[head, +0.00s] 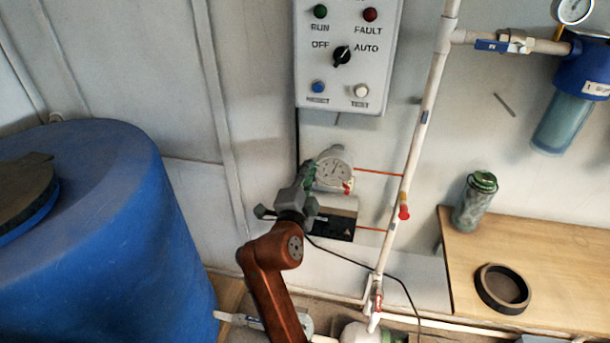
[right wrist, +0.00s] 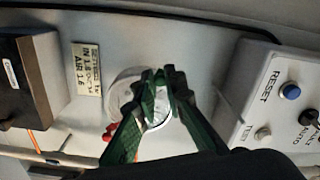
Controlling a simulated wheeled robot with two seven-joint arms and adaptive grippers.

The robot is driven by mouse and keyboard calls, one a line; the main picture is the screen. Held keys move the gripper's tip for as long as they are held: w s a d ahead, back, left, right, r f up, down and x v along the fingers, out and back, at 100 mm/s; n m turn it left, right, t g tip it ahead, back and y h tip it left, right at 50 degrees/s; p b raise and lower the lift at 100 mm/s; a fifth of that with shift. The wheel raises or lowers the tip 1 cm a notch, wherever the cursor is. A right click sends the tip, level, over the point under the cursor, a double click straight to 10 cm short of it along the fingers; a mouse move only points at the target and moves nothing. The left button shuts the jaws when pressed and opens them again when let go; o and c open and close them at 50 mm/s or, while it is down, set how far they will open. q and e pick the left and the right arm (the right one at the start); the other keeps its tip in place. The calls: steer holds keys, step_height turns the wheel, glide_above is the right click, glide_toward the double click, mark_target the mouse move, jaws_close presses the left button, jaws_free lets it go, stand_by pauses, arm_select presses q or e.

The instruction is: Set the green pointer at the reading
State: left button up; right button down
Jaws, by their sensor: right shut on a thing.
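A round white dial gauge (head: 335,172) is on the wall below the control box. Its pale casing also shows in the right wrist view (right wrist: 124,90), partly behind my fingers. My right gripper (head: 309,176) is at the left edge of the dial in the head view. In the right wrist view its green-padded fingertips (right wrist: 160,88) are close together in front of the dial, shut on the green pointer, which they mostly hide. The angle of the pointer cannot be read. A label plate (right wrist: 87,70) beside the gauge carries small text, including "IN" and "AIR 1.6". My left gripper is not in view.
The control box (head: 347,90) with knob and buttons hangs just above the gauge. A black-fronted box (head: 333,225) sits just below it. A white vertical pipe (head: 417,140) stands to the right. A blue tank (head: 110,230) fills the left.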

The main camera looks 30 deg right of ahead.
steer(key=shift+d, duration=0.1)
stand_by(0.3)
steer(key=c, duration=2)
jaws_free()
steer(key=shift+o, duration=0.2)
steer(key=v, duration=0.7)
steer(key=shift+s+a, duration=0.25)
